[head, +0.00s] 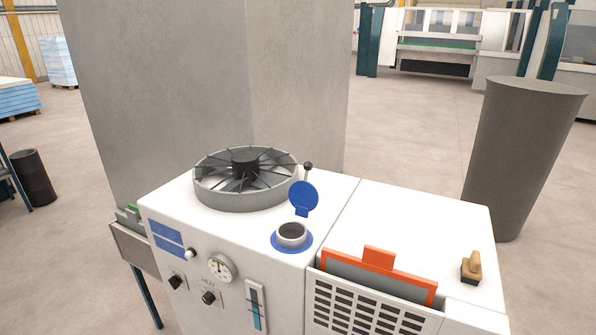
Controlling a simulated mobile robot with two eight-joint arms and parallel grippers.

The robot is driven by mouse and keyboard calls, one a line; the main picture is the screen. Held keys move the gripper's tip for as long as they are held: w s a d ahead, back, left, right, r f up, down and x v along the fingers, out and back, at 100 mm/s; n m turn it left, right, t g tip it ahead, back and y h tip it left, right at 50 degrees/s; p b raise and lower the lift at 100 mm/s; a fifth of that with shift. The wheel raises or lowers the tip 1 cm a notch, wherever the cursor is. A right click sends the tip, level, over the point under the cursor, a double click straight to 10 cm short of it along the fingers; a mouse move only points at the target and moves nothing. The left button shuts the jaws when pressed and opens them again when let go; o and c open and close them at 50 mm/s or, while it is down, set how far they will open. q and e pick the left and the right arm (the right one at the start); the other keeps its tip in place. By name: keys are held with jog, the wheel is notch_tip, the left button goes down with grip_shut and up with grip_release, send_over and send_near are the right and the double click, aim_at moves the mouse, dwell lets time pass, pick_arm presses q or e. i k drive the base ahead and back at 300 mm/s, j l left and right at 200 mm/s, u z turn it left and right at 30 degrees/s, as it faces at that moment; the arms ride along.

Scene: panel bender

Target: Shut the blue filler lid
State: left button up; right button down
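The blue filler lid (304,198) stands open and upright on the white machine's top. It is hinged at the back of the filler neck (291,235), a short grey tube with a blue ring around its base. The neck's mouth is uncovered. A small black-knobbed lever (308,167) rises just behind the lid. Neither of my grippers shows in the head view.
A round fan guard (245,178) sits on the machine top, left of the lid. An orange-framed filter panel (378,272) and a wooden-handled brush (471,267) are to the right. A concrete pillar (210,80) stands behind. A tall grey bin (520,150) stands at right.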

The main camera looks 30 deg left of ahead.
aim_at(303, 196)
jog(key=j+u, duration=0.15)
jog(key=u, duration=1.05)
